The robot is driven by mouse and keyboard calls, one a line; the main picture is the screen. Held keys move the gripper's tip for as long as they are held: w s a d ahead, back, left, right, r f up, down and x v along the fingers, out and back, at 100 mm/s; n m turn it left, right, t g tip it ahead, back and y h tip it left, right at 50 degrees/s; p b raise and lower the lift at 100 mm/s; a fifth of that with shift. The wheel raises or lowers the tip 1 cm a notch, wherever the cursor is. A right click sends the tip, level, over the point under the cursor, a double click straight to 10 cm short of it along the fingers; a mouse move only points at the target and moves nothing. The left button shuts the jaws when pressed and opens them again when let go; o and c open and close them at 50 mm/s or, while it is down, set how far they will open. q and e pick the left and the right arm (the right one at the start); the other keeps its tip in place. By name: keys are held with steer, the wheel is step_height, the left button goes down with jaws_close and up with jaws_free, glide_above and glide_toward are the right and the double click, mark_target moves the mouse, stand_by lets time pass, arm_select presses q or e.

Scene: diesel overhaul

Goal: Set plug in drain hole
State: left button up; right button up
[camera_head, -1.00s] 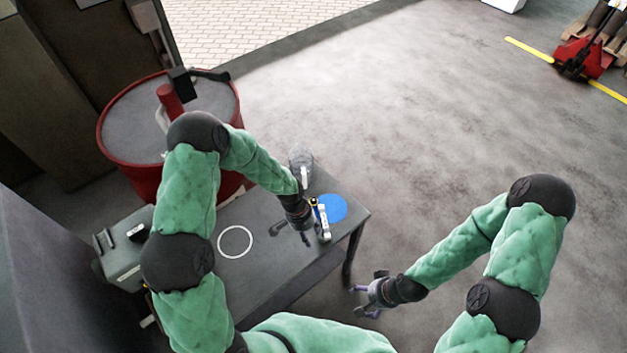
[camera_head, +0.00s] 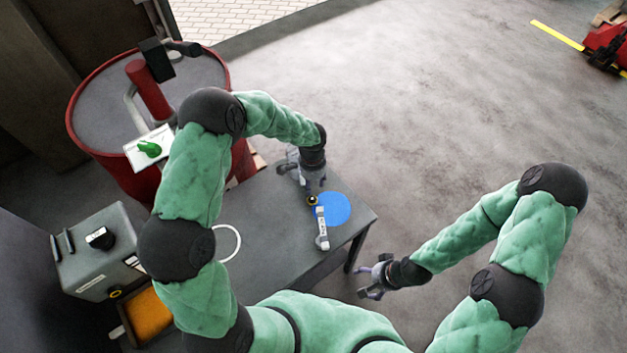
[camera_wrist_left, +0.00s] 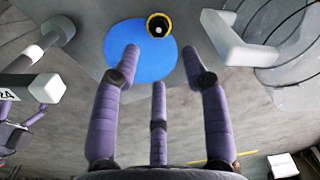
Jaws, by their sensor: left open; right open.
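A small dark plug with a yellow ring (camera_head: 312,201) stands at the edge of a blue disc (camera_head: 333,209) on the grey table. In the left wrist view the plug (camera_wrist_left: 158,25) shows its yellow rim and pale centre, beyond my fingertips. My left gripper (camera_head: 311,187) is open and empty, close to the plug; its spread fingers (camera_wrist_left: 160,62) show in the wrist view with a gap to the plug. My right gripper (camera_head: 370,278) is open and empty, off the table's front right side. I cannot make out the drain hole for certain.
A white-labelled tool (camera_head: 322,229) lies beside the disc. A grey handled jug (camera_wrist_left: 285,62) stands close by my left fingers. A grey box-shaped unit (camera_head: 95,255) and an orange tray (camera_head: 150,312) are at left. A red drum (camera_head: 88,150) stands behind the table.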

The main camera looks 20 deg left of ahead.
mark_target(312, 198)
arm_select(q)
steer(key=shift+s+f+b, duration=0.15)
steer(key=shift+f+b, duration=0.15)
steer(key=shift+f, duration=0.2)
step_height(312, 198, down, 8)
steer(key=b, duration=0.5)
steer(key=shift+r, duration=0.1)
jaws_close()
